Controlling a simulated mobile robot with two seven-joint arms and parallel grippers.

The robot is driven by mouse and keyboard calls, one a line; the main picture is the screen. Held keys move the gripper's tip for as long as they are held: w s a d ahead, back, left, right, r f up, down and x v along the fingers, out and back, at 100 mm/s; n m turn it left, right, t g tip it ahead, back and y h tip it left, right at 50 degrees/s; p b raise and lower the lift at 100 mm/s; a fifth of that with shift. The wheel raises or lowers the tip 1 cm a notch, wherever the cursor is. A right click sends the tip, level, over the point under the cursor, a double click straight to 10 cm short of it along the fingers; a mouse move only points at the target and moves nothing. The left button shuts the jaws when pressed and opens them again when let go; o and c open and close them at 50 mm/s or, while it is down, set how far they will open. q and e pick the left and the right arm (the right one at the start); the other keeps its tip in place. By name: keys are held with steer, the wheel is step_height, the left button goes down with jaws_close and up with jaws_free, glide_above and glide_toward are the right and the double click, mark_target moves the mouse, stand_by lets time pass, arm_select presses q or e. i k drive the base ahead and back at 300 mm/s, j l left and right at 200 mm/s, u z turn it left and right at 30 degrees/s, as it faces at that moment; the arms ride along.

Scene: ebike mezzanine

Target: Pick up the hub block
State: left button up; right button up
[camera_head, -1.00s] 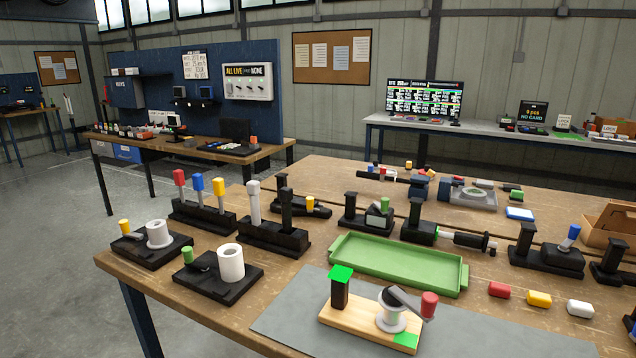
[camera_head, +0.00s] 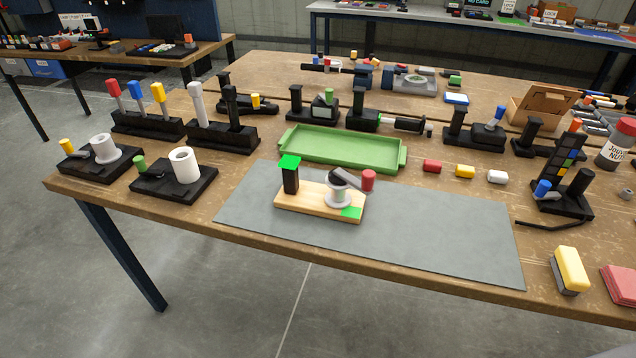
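What looks like the hub block is a light wooden block (camera_head: 305,201) on the grey mat (camera_head: 420,232), near the front of the wooden table. It carries a white flanged hub (camera_head: 338,194), a black post with a bright green top (camera_head: 289,171) and a green patch at its right front corner. A dark lever with a red knob (camera_head: 368,180) lies tilted across the hub's top. Neither of my grippers is in view, and nothing touches the block.
A green tray (camera_head: 345,150) lies just behind the mat. Red, yellow and white small pieces (camera_head: 465,171) lie to its right. Black fixtures with white cylinders (camera_head: 184,165) stand left. A yellow-topped brush-like block (camera_head: 569,270) is at front right. The mat's right part is clear.

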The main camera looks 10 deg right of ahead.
mark_target(329, 200)
steer(key=j+z, duration=0.15)
steer(key=z, duration=0.55)
steer(key=j+z, duration=0.3)
steer(key=j, duration=0.15)
steer(key=j+z, duration=0.35)
steer(key=j, duration=0.45)
steer(key=k+j+z, duration=0.1)
steer(key=j, duration=0.3)
steer(key=k+j, duration=0.1)
steer(key=j, duration=0.35)
